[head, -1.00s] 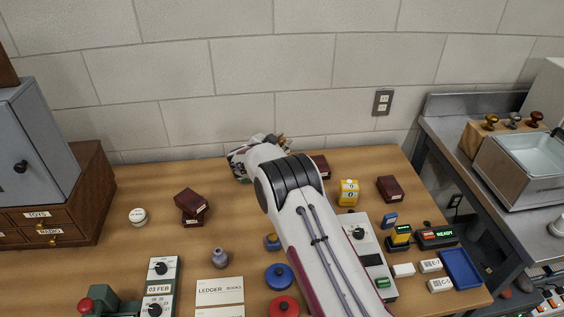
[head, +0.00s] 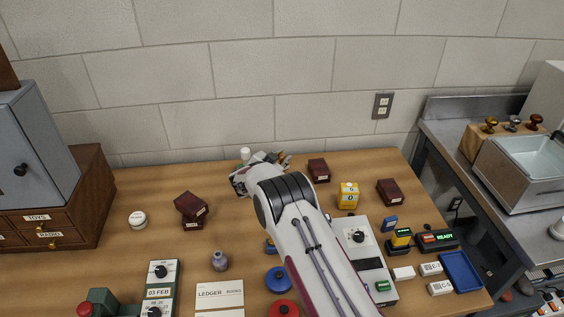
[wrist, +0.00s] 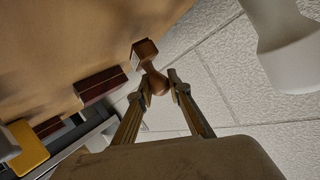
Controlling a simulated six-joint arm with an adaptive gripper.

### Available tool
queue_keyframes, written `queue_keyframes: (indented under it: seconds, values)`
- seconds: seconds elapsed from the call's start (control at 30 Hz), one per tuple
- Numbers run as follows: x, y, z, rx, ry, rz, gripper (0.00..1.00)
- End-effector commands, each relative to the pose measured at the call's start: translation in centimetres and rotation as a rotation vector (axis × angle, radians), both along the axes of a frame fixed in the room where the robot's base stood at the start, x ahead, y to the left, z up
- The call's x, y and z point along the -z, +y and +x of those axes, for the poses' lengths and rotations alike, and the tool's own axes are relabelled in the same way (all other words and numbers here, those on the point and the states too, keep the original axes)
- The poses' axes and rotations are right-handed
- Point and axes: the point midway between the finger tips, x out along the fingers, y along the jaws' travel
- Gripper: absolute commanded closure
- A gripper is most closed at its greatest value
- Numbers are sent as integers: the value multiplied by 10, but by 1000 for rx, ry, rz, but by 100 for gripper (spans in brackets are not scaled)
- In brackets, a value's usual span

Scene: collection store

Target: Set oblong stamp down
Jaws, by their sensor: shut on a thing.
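In the wrist view, a brown wooden stamp (wrist: 144,52) with a block-like base and a narrow waisted handle is between my fingertips. My gripper (wrist: 160,88) is shut on its handle end, with the base pointing away from the fingers. The tabletop (wrist: 60,40) is behind it. I cannot tell how far the base is from the surface. In the head view, my gripper (head: 284,160) is at the back of the table, partly hidden by my wrist. The stamp cannot be made out clearly there.
Dark red boxes (head: 318,170) and (head: 389,192) and a yellow block (head: 348,196) stand right of my gripper. A white-capped item (head: 244,155) is just behind my wrist. Clear wood lies between the stack and my arm.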

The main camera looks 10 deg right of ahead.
Motion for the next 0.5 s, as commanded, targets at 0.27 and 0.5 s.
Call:
queue_keyframes:
  seconds: [0.27,0.5]
  values:
    - [20,0,0,-1,-1,0,100]
    - [20,0,0,-1,-1,0,100]
